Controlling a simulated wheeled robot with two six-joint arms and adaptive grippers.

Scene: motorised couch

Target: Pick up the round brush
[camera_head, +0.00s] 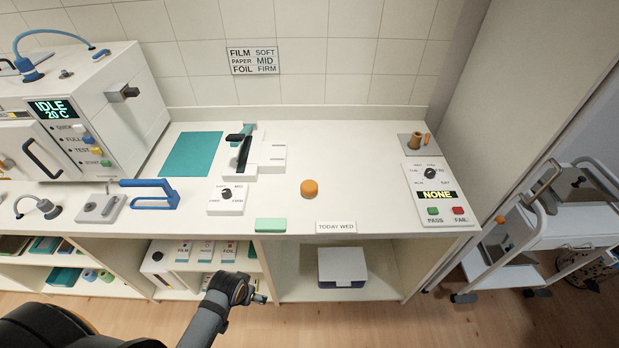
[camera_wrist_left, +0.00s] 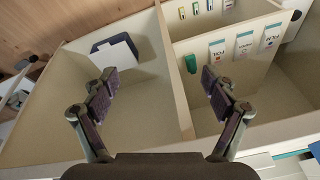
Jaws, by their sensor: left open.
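A round orange object (camera_head: 309,188) stands on the white counter; it may be the round brush, but I see no bristles to confirm this. My left gripper (camera_head: 260,297) is low in front of the counter, below its front edge, well away from the orange object. In the left wrist view the same gripper (camera_wrist_left: 160,88) is open, with nothing between its fingers, facing the shelves under the counter. The orange object does not show in that view. My right gripper is not in view.
The white counter (camera_head: 370,160) holds a green block (camera_head: 270,225), a blue handle (camera_head: 150,193), a dial box (camera_head: 226,199) and a pass/fail panel (camera_head: 442,195). A white box with a blue base (camera_head: 341,267) sits in the bay below. A trolley (camera_head: 545,225) stands right.

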